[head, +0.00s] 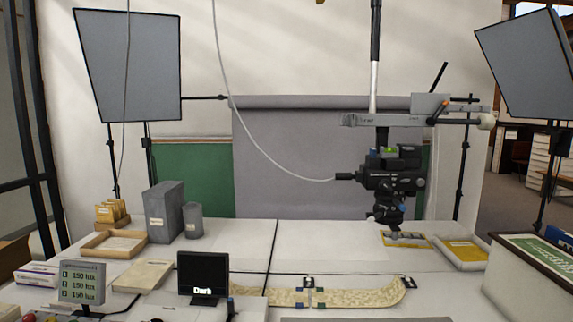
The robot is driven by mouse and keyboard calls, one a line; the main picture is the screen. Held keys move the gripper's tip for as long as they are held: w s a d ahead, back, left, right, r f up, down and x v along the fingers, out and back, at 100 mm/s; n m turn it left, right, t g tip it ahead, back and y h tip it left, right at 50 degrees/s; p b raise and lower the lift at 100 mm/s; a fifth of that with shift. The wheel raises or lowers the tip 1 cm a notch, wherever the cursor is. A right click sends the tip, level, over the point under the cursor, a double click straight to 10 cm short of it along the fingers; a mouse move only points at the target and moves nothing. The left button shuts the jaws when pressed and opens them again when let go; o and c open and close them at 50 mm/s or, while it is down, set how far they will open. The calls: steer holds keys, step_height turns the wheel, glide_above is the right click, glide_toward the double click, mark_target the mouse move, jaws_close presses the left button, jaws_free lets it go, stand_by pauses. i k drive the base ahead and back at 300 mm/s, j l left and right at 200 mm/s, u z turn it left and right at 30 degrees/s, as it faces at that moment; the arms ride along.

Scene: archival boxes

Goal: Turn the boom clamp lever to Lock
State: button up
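A grey horizontal boom (385,119) crosses the right half of the head view, above a black camera (391,178). Small marks on the boom are too tiny to read, so I cannot tell which marking the lever points at. My gripper is not in view.
A white table (335,235) holds a patterned strip (360,297), a small black screen (203,277), grey boxes (164,211) and shallow trays (462,250). Softbox panels (128,65) (527,64) flank the boom. A pale cable (250,140) runs down to the camera.

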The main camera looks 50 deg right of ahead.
mark_target(432, 121)
steer(key=z, duration=1.5)
